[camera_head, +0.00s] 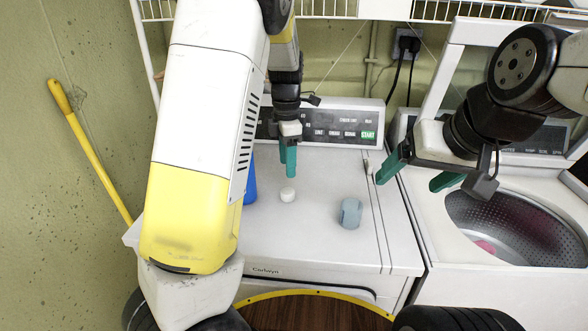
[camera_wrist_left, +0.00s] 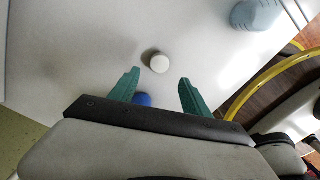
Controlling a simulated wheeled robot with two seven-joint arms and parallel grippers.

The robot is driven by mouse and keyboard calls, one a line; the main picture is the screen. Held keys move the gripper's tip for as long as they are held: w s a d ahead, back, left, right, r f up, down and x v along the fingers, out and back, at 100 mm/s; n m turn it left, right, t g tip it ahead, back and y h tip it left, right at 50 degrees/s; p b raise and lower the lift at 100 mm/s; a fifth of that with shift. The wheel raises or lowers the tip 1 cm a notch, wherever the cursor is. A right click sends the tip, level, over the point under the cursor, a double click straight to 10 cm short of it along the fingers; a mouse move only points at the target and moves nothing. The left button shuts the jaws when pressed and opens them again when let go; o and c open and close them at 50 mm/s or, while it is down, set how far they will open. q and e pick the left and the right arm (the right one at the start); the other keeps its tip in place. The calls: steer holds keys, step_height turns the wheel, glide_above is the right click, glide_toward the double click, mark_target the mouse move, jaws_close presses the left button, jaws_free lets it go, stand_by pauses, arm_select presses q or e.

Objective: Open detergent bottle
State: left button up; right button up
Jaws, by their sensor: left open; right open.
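A blue bottle (camera_head: 250,180) stands on the white machine top, mostly hidden behind my left arm. A blue part also shows in the left wrist view (camera_wrist_left: 142,99), partly covered by the gripper body. A small white round cap (camera_head: 288,195) rests on the top to its right, apart from it; it also shows in the left wrist view (camera_wrist_left: 159,63). My left gripper (camera_head: 289,172) points down above and behind the cap. It is open and empty in the left wrist view (camera_wrist_left: 156,80). My right gripper (camera_head: 410,182) is open and empty above the gap between the machines.
A grey-blue object (camera_head: 350,213) stands right of the cap on the white machine (camera_head: 310,245). A washer (camera_head: 440,235) with an open drum (camera_head: 515,225) stands at right. A control panel (camera_head: 335,122) borders the back. A yellow pole (camera_head: 92,155) leans at left.

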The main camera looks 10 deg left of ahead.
arm_select(q)
steer(key=s+a+r+m+t, duration=0.1)
steer(key=s+r+m+t, duration=0.1)
steer(key=s+r+m, duration=0.2)
steer(key=s+a+r+m+t+h, duration=0.1)
steer(key=s+r+m, duration=0.3)
steer(key=s+m, duration=0.7)
steer(key=s+a+r+m+t+h, duration=0.1)
steer(key=s+r+m+t, duration=0.2)
steer(key=s+m, duration=0.5)
steer(key=shift+s+a+r, duration=0.15)
steer(key=shift+a+r, duration=0.25)
steer(key=shift+r, duration=0.35)
